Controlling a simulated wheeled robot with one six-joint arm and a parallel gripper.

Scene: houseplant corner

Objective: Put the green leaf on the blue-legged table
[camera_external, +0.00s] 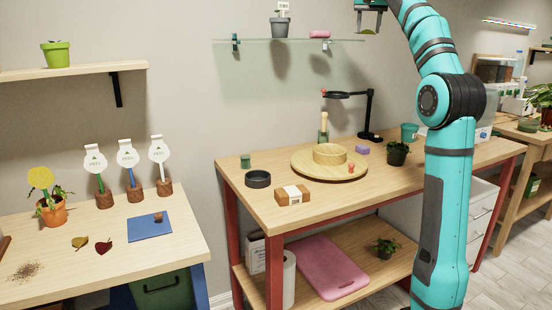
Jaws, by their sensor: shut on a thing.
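My gripper (369,25) is at the top edge of the view, high above the red-legged table and near the right end of the glass shelf. It is shut on a small green leaf (369,32), which shows just under the fingers. The blue-legged table (180,257) stands at the lower left, well to the left of my gripper and lower. On its top lie an olive-yellow leaf (80,242), a dark red leaf (103,247) and a blue mat (149,228) with a small brown block.
The blue-legged table also bears a potted yellow flower (52,212), several label stakes and a brown crumb pile (25,271). The red-legged table (330,199) holds a round wooden board (302,167) and a magnifier lamp (368,115). A glass shelf (265,41) hangs above.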

